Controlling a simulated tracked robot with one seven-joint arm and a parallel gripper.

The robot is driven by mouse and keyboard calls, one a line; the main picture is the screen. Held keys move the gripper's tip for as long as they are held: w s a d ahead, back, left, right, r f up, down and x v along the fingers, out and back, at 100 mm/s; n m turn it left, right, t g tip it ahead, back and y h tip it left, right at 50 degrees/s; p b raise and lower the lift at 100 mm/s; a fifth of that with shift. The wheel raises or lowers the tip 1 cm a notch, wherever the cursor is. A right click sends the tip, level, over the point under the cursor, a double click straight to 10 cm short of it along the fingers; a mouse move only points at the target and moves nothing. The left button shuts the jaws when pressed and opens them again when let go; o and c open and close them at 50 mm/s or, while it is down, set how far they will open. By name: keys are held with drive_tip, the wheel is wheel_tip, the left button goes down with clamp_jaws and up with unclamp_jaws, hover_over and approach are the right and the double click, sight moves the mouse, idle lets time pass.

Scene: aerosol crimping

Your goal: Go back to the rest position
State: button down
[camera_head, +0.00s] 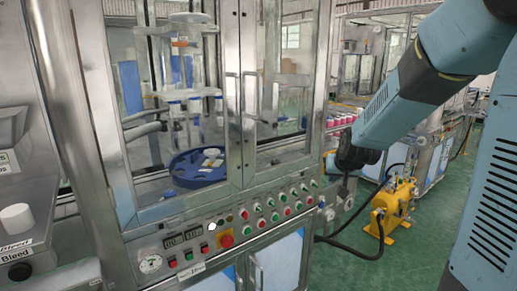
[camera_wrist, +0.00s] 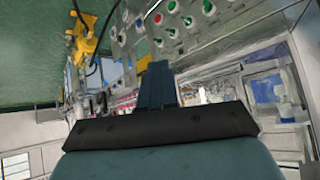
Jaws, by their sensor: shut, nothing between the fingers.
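My gripper (camera_wrist: 160,66) shows in the wrist view as two narrow blue-grey fingers side by side in front of a dark bar. The fingers are shut with nothing between them. In the head view my blue arm comes in from the right, and its dark wrist end hangs in the air to the right of the crimping machine's control panel (camera_head: 218,240). The fingertips are too small there to make out clearly. The panel's buttons also show in the wrist view (camera_wrist: 172,20), beyond the fingers. The gripper looks apart from the machine.
The machine's glass doors (camera_head: 275,90) look closed, with a blue round tray (camera_head: 187,183) inside. A yellow pump (camera_head: 392,205) with a black hose stands on the green floor (camera_head: 345,270) below my wrist. A white cup (camera_head: 17,218) sits at far left. Pink items (camera_head: 342,118) stand behind.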

drive_tip(key=s+r+g, duration=0.1)
drive_tip(key=s+r, duration=0.2)
drive_tip(key=s, duration=0.6)
drive_tip(key=s+r+g, duration=0.1)
drive_tip(key=s+r, duration=0.2)
drive_tip(key=s, duration=0.7)
drive_tip(key=s+r+n+g, duration=0.1)
drive_tip(key=s+r, duration=0.3)
drive_tip(key=s, duration=0.6)
drive_tip(key=shift+s, duration=0.15)
idle(1.0)
